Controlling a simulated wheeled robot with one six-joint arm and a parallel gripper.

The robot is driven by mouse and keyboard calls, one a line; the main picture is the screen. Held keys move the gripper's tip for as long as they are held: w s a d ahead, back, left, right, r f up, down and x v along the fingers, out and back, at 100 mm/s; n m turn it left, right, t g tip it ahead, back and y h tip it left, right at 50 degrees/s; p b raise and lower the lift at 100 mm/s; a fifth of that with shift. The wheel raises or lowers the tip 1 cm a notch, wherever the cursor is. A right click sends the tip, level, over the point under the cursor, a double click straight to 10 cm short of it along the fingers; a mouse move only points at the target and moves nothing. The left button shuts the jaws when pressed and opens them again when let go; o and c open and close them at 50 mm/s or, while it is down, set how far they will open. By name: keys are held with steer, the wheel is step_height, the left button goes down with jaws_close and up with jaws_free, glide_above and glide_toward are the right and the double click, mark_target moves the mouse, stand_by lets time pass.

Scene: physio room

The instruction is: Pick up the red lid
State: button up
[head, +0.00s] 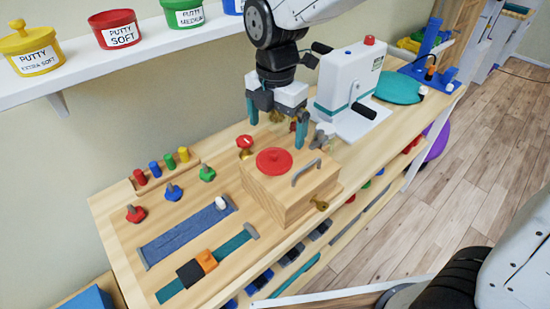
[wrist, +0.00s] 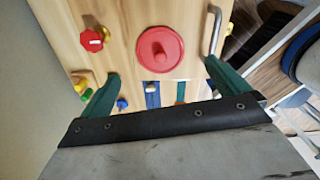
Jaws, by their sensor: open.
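A round red lid (head: 273,160) with a small raised knob lies on top of a light wooden box (head: 290,195) on the bench. It also shows at the top centre of the wrist view (wrist: 160,48). My gripper (head: 277,128) is open and empty, with its teal fingers pointing down above the back of the box. In the wrist view the fingers (wrist: 161,72) are spread wide apart, and the lid lies beyond them, not touching them.
A metal handle (head: 306,172) and a red knob (head: 244,141) are close to the lid. A white crank machine (head: 347,80) stands behind to the right. Pegs and strap boards (head: 187,232) lie to the left. Putty tubs (head: 115,30) line the wall shelf.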

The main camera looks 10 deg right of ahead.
mark_target(275, 151)
step_height(275, 151, down, 8)
steer(key=shift+r, duration=0.15)
steer(key=c, duration=0.9)
